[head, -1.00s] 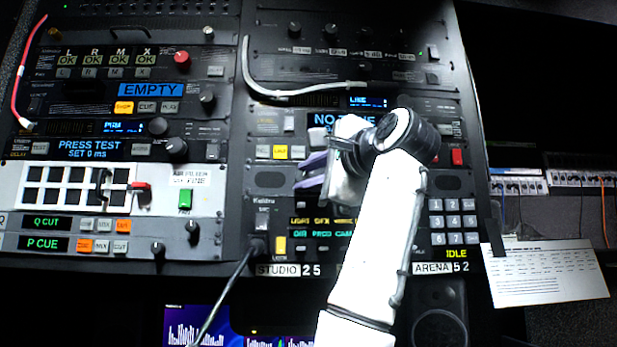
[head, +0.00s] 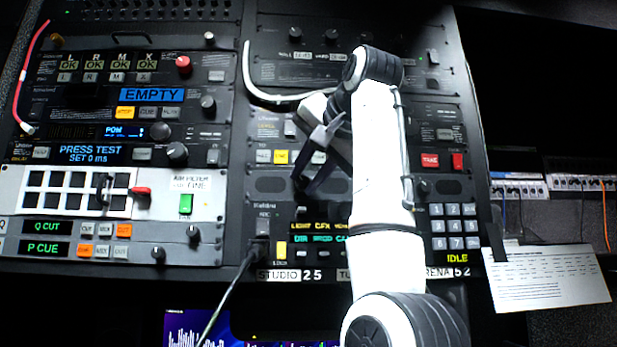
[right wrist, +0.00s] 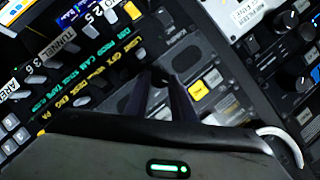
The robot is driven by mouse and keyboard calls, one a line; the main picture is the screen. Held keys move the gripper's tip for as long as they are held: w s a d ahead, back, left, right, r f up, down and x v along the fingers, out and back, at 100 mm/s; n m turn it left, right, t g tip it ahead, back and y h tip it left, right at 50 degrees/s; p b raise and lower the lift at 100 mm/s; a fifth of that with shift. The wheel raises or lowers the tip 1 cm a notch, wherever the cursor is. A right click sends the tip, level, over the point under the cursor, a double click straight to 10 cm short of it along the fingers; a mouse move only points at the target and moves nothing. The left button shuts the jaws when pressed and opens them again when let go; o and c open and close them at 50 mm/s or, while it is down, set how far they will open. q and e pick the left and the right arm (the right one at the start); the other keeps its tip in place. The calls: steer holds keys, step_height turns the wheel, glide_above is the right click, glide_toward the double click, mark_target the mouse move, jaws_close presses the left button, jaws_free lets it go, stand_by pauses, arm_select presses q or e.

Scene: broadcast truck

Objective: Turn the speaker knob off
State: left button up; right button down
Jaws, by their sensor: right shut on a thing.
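The speaker panel (head: 271,185) is a dark rack unit with two rounded grilles, below the row with a lit yellow button. My right gripper (head: 301,184) reaches down from the upper right, its dark fingers between the two grilles. In the right wrist view my right gripper (right wrist: 162,76) has its fingertips together at the panel, with one grille (right wrist: 188,50) just beyond them. It is shut on a small dark knob there, the speaker knob, which the fingertips almost wholly hide. Its setting cannot be read. My left gripper is not in view.
A white cable (head: 262,94) loops above the gripper. A lit yellow button (head: 280,157) and red buttons (head: 430,160) flank my arm. Below are a keypad (head: 455,227) and a black cable (head: 235,285). A paper sheet (head: 545,279) hangs at the right.

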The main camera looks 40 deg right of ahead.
steer(key=n+g+h, duration=0.1)
steer(key=n, duration=0.1)
steer(key=n+g+h, duration=0.1)
steer(key=shift+w+a+n, duration=0.1)
steer(key=shift+a+n, duration=0.1)
steer(key=shift+n, duration=0.2)
steer(key=n+g+h, duration=0.1)
steer(key=n+h, duration=0.1)
steer(key=n, duration=0.1)
steer(key=shift+w+a+g+h, duration=0.2)
steer(key=shift+g+h, duration=0.1)
steer(key=shift+g, duration=0.1)
steer(key=n+h, duration=0.1)
steer(key=n, duration=0.1)
steer(key=n+h, duration=0.1)
steer(key=n, duration=0.1)
steer(key=shift+w+a+f+g+h, duration=0.1)
steer(key=shift+a+f+g+h, duration=0.1)
steer(key=shift+f+g+h, duration=0.1)
steer(key=shift+n+h+b, duration=0.6)
steer(key=shift+n+h, duration=0.2)
steer(key=shift+n, duration=0.5)
steer(key=c, duration=1.5)
jaws_free()
steer(key=shift+r, duration=0.1)
steer(key=shift+a, duration=0.1)
